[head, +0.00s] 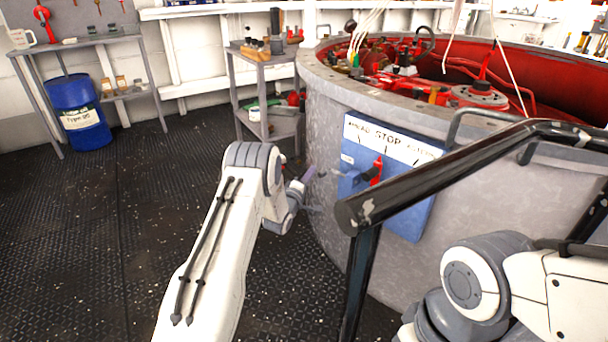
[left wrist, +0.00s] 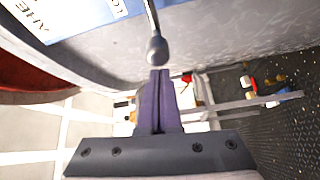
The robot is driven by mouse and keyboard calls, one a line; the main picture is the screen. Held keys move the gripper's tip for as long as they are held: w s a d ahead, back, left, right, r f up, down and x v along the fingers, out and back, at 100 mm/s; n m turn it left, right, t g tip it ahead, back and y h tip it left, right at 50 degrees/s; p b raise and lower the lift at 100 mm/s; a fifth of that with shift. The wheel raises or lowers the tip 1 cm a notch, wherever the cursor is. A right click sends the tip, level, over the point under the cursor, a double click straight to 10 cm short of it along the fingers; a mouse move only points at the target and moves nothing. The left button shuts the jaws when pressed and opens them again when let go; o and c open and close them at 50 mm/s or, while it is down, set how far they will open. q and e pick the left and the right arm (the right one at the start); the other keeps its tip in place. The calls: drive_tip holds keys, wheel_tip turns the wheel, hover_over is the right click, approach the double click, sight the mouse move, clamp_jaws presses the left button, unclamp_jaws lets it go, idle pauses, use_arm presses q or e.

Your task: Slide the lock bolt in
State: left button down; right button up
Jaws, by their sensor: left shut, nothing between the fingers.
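The lock bolt (left wrist: 156,48) is a thin metal rod with a rounded knob at its end. In the left wrist view it reaches down from the blue panel (left wrist: 80,15) at the top. In the head view the blue panel (head: 405,213) is on the grey drum wall, with a red lever (head: 376,170) and the bolt at its left side, small there. My left gripper (head: 312,172) is just left of the bolt's end. Its purple fingers (left wrist: 160,72) are shut and empty, their tips close to the knob; I cannot tell whether they touch. My right gripper is out of view.
A black handrail (head: 450,175) crosses in front of the panel. The round grey drum (head: 330,120) holds red machinery. A grey cart (head: 265,95) stands behind my left gripper. A blue barrel (head: 80,112) is at far left. The dark deck at left is clear.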

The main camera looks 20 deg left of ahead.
use_arm(q)
drive_tip(key=shift+s+d, duration=0.15)
drive_tip(key=shift+d, duration=0.15)
drive_tip(key=s+d+p, duration=0.1)
drive_tip(key=s+d, duration=0.2)
drive_tip(key=d, duration=0.3)
drive_tip(key=shift+d+p, duration=0.35)
drive_tip(key=shift+p, duration=0.05)
